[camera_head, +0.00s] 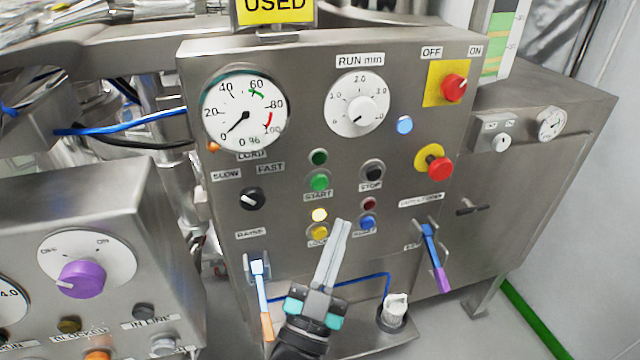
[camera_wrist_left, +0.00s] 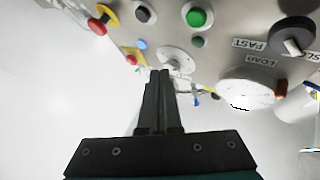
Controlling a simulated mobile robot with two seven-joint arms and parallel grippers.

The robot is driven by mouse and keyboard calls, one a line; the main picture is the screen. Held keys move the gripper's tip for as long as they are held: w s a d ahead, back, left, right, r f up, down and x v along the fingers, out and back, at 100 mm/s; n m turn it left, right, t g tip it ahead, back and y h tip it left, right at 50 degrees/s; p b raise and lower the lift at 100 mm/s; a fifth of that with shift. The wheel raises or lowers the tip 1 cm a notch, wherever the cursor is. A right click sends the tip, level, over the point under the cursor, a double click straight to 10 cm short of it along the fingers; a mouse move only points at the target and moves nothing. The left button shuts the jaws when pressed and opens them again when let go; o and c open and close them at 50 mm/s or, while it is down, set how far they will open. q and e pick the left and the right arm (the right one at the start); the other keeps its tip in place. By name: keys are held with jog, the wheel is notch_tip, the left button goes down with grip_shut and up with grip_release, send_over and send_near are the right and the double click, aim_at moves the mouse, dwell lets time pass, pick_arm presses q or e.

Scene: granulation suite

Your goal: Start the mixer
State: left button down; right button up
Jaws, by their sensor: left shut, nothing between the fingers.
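The mixer's steel control panel (camera_head: 290,160) fills the middle of the head view. Its green START button (camera_head: 319,182) sits below a dark green lamp (camera_head: 318,157); the button also shows at the top of the wrist view (camera_wrist_left: 196,17). The black STOP button (camera_head: 373,171) is to its right. My left gripper (camera_head: 342,224) is shut and empty, its tips pointing up at the panel. In the head view the tips appear between the yellow button (camera_head: 318,233) and the blue button (camera_head: 367,222), below and right of START. They appear apart from the panel.
A yellow lamp (camera_head: 319,214) and a blue lamp (camera_head: 404,125) are lit. The load gauge (camera_head: 244,110) points near zero. A red emergency stop (camera_head: 438,168) and red main switch (camera_head: 453,88) are at right. Tagged handles (camera_head: 260,280) hang below; a purple-knob box (camera_head: 82,278) stands left.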

pick_arm(q)
jog(key=b, duration=0.2)
send_near(326, 181)
notch_tip(326, 181, up, 3)
jog(key=w+d, duration=0.3)
jog(key=shift+w+a+r, duration=0.1)
jog(key=shift+w+a, duration=0.1)
jog(key=shift+w, duration=0.2)
jog(key=shift+w, duration=0.1)
dwell(1.3)
jog(key=shift+w+a, duration=0.15)
jog(key=shift+w, duration=0.15)
jog(key=shift+w+a+b, duration=0.15)
jog(key=shift+w+b, duration=0.15)
jog(key=shift+w, duration=0.1)
dwell(0.7)
jog(key=shift+s, duration=0.1)
jog(key=shift+s+d+p, duration=0.3)
jog(key=shift+s+p, duration=0.1)
jog(key=shift+s, duration=0.35)
